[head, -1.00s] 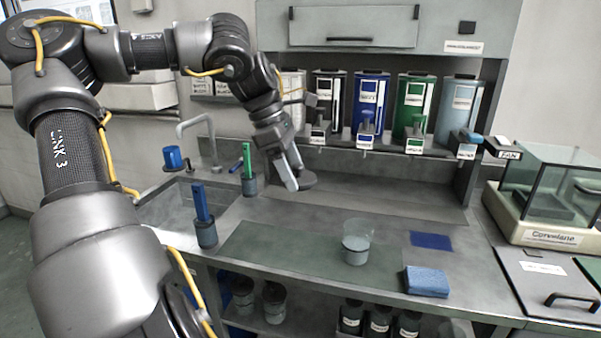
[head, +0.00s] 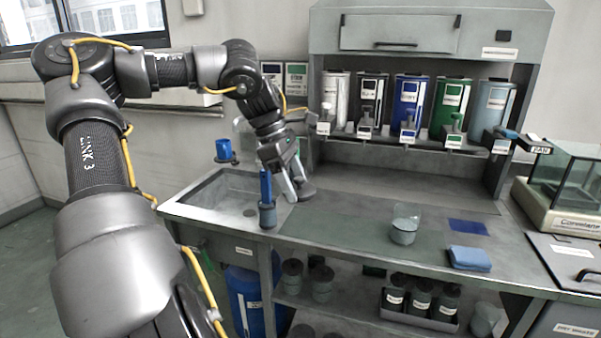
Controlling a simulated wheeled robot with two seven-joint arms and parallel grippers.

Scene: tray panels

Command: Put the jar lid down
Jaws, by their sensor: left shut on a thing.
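My left gripper (head: 294,190) hangs over the bench between the sink and the glass jar, its fingers pointing down. It is shut on a grey round jar lid (head: 307,193), which shows at the fingertips. I cannot tell whether the lid touches the bench top. A clear open glass jar (head: 405,226) with grey contents stands upright on the dark mat, right of the gripper and apart from it. My right gripper is out of view.
Several dispensers (head: 410,100) line the back. The mat (head: 345,230) has free room.

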